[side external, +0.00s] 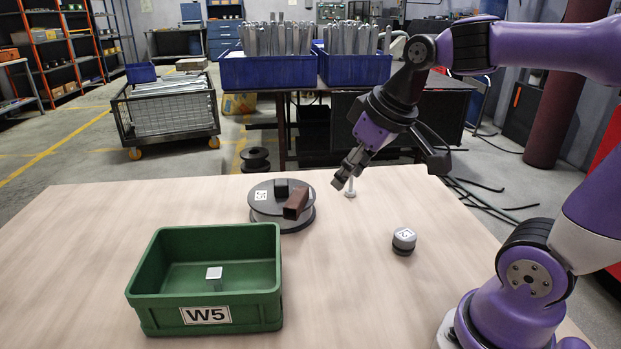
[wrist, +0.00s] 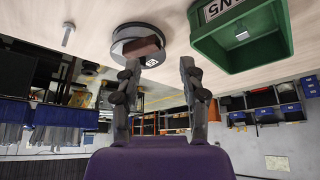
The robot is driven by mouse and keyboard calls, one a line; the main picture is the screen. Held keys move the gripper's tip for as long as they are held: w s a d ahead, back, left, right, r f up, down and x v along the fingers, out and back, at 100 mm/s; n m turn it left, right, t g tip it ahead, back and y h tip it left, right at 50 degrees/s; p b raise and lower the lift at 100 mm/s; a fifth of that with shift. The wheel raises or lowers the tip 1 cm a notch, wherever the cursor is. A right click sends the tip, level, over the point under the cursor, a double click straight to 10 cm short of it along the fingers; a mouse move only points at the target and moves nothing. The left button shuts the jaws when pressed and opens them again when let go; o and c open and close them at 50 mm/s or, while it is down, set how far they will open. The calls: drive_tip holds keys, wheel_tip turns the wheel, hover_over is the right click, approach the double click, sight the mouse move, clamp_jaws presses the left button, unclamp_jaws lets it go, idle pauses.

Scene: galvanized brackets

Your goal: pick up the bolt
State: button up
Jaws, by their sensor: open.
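A silver bolt (side external: 350,188) stands upright on the wooden table near its far edge, just right of my gripper's tips in the side view. It also shows at the upper left of the wrist view (wrist: 68,35), outside the space between the fingers. My gripper (side external: 340,182) is above the table, tilted down to the left, and holds nothing. In the wrist view my gripper (wrist: 160,78) has its two fingers well apart, with nothing between them.
A green bin (side external: 160,300) marked W5 holds a small grey piece (side external: 214,274). A labelled round piece (side external: 404,240) sits to the right. The table's front middle is clear.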

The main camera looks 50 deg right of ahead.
drive_tip(key=w+d, duration=0.6)
drive_tip(key=d, duration=0.1)
approach(350, 191)
drive_tip(key=w, duration=0.2)
drive_tip(key=shift+w+d+f+m+g, duration=0.3)
drive_tip(key=shift+d+f+g, duration=0.05)
drive_tip(key=shift+g, duration=0.05)
drive_tip(key=x, duration=0.5)
drive_tip(key=shift+f, duration=0.25)
clamp_jaws()
